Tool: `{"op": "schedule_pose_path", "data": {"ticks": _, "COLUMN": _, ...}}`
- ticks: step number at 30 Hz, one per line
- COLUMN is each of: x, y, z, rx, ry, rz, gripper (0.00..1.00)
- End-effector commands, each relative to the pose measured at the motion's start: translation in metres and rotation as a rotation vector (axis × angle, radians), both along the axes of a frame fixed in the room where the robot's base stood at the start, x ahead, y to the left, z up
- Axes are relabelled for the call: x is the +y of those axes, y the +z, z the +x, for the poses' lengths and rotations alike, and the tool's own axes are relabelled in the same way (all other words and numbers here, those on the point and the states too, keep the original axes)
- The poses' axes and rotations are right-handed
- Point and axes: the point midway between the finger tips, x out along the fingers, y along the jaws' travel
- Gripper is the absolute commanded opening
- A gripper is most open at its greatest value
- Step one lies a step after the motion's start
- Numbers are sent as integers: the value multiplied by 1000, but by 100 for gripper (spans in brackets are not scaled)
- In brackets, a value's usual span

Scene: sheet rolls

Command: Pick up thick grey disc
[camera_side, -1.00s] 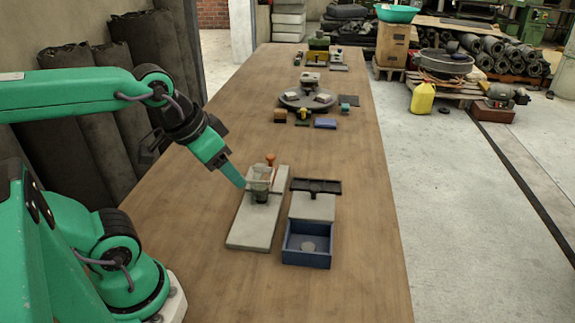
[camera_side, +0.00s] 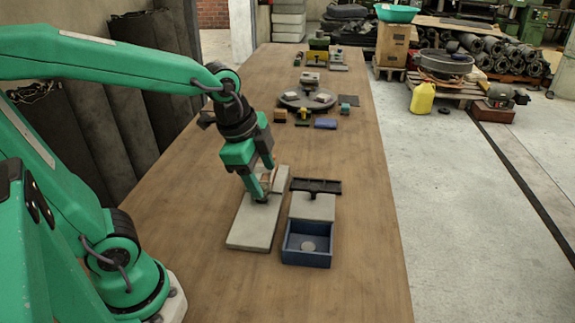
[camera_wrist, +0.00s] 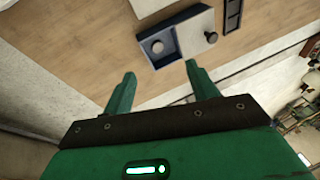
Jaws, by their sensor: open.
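The grey disc (camera_side: 308,246) lies inside an open blue box (camera_side: 306,261). In the wrist view the disc (camera_wrist: 157,46) shows in the blue box (camera_wrist: 158,64), beyond the space between my fingertips. My gripper (camera_side: 265,188) is pointed down in the side view, in front of the far part of a pale grey board (camera_side: 252,226), left of and farther back than the box. In the wrist view my gripper (camera_wrist: 160,70) has its two green fingers spread apart with nothing between them. The disc's thickness is hard to judge.
A pale grey block (camera_side: 312,207) with a dark knob adjoins the box's far side. A black tray (camera_side: 316,186) lies behind it. A round dark turntable (camera_side: 308,98) with small items stands farther back. The table is clear right of and in front of the box.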

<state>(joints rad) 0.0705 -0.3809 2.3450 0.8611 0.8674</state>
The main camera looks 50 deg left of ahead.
Motion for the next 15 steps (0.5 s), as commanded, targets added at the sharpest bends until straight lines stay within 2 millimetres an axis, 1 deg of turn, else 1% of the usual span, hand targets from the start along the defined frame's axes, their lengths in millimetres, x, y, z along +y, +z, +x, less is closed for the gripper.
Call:
{"op": "schedule_pose_path", "data": {"ticks": 6, "x": -10, "y": -18, "z": 22, "rx": 56, "ry": -313, "rz": 90, "gripper": 58}}
{"op": "schedule_pose_path", "data": {"ticks": 15, "x": -24, "y": -50, "z": 50, "rx": 125, "ry": -756, "rz": 186, "gripper": 58}}
